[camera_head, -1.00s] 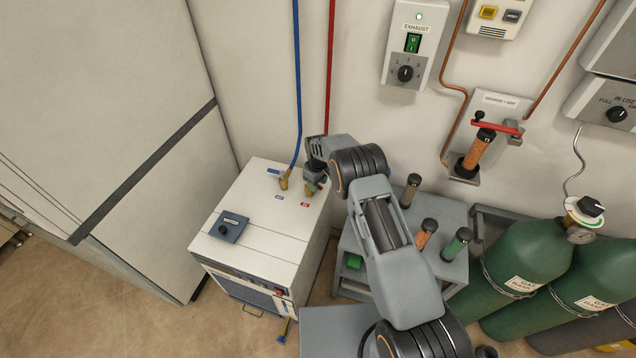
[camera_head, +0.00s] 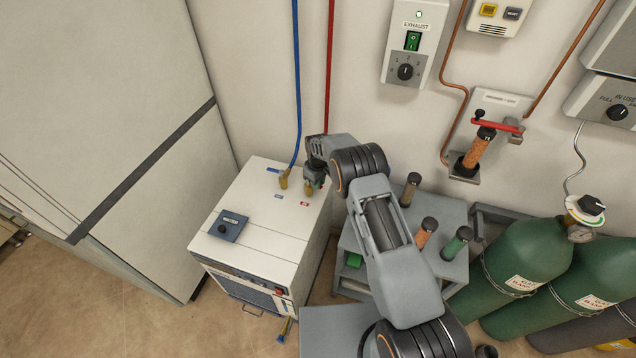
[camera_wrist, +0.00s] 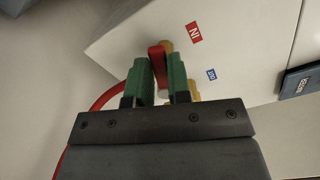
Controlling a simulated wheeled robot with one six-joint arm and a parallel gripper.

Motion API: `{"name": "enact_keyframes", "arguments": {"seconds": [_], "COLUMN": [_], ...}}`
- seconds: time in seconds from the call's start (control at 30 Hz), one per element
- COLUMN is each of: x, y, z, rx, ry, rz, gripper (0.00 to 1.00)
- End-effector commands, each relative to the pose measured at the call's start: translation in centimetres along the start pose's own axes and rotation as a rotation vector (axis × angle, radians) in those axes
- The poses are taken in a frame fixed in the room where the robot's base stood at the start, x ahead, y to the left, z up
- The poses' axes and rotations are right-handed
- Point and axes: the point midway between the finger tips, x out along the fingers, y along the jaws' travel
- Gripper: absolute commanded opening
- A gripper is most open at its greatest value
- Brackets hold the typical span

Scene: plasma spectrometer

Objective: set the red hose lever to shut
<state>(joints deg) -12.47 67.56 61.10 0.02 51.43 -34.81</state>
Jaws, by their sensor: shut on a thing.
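In the wrist view my gripper (camera_wrist: 159,76) has its two green fingers on either side of the red hose lever (camera_wrist: 157,58), shut on it. The lever's red end shows between the fingers, beside a brass fitting (camera_wrist: 167,45). In the head view my gripper (camera_head: 314,184) is at the back right of the white chiller box (camera_head: 262,222), below the red hose (camera_head: 330,70). The lever itself is hidden there by my gripper and wrist. The red label (camera_head: 304,204) on the box top is just in front of my gripper.
The blue hose (camera_head: 296,80) and its brass fitting (camera_head: 284,178) stand just left of my gripper. A grey cart (camera_head: 400,240) with several cartridges stands to the right. Green gas cylinders (camera_head: 520,260) stand further right.

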Motion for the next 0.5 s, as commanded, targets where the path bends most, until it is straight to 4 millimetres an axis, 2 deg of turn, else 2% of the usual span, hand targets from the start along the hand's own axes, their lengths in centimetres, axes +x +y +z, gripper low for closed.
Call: {"name": "enact_keyframes", "arguments": {"seconds": [0.1, 0.3, 0.5], "x": [0.8, 0.6, 0.1], "y": [0.4, 1.1, 1.3], "z": [-0.1, -0.4, -0.5], "rx": [-0.101, -0.301, -0.378], "ry": [0.001, 0.001, 0.000], "rz": [0.000, -0.001, -0.003], "gripper": [0.00, 0.00, 0.00]}}
